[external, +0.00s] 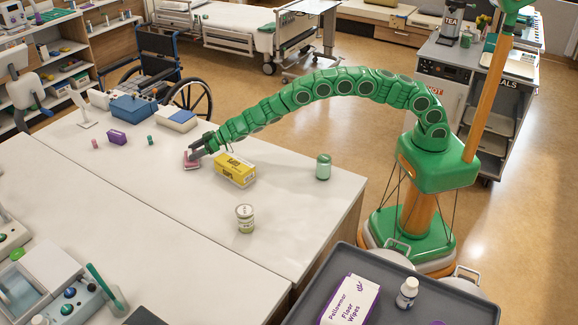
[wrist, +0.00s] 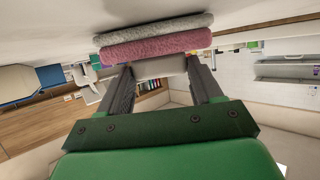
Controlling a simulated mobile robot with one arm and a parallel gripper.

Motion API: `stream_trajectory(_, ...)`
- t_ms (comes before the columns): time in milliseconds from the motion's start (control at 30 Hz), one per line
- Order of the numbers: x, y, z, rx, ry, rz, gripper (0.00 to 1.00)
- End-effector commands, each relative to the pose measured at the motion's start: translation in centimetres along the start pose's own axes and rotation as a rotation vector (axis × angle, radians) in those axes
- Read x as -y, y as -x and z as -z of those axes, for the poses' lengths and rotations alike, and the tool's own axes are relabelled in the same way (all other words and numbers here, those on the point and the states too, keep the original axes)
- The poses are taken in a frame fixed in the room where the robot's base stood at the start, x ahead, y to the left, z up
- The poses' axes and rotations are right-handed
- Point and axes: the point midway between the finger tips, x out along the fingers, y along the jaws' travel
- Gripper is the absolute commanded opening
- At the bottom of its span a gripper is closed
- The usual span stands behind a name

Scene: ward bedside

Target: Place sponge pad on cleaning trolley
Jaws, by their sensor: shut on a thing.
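The sponge pad (external: 191,160) is pink with a grey layer. It is at the tip of my gripper (external: 199,150), low over the white table or on it; I cannot tell which. In the wrist view the sponge pad (wrist: 155,46) lies across the fingertips of my gripper (wrist: 152,70), and the fingers are shut on it. The cleaning trolley (external: 443,306) seems to be the dark grey tray-topped one at the bottom right, holding a white and purple floor wipes box (external: 350,300) and a small white bottle (external: 407,292).
A yellow box (external: 235,170) stands right beside my gripper. A green-lidded jar (external: 323,167) and a pale tin (external: 245,218) stand farther right on the table (external: 150,195). The table's front middle is clear.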

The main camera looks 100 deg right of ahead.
Motion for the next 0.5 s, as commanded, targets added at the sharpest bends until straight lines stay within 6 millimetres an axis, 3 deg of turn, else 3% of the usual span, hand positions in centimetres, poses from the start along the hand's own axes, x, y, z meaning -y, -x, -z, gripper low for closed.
stream_trajectory(333,-0.2,1.1,2.8,-0.003,0.003,-0.001,0.3)
stream_trajectory(500,0.1,2.0,3.2,-0.001,0.001,0.0,0.3)
